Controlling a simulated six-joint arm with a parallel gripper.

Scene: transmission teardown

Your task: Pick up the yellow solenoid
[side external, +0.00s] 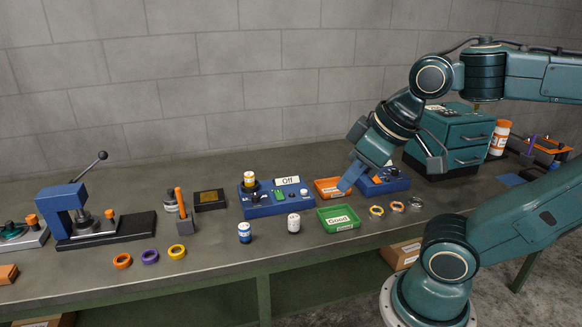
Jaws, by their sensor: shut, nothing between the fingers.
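A small cylinder with a yellow band and a pale label, which looks like the yellow solenoid (250,180), stands upright on the left end of a blue test box (262,207) with an "Off" sign. My gripper (346,185) points down and left, well to the right of the solenoid, in front of the orange tray and above the green tray's back edge. It is shut and empty. The fingertips are small in this view.
A blue-capped cylinder (244,232) and a white cylinder (293,223) stand in front of the box. The green "Good" tray (338,224) and orange tray (326,193) lie right. A blue press (63,208) stands left. Several coloured rings lie along the front.

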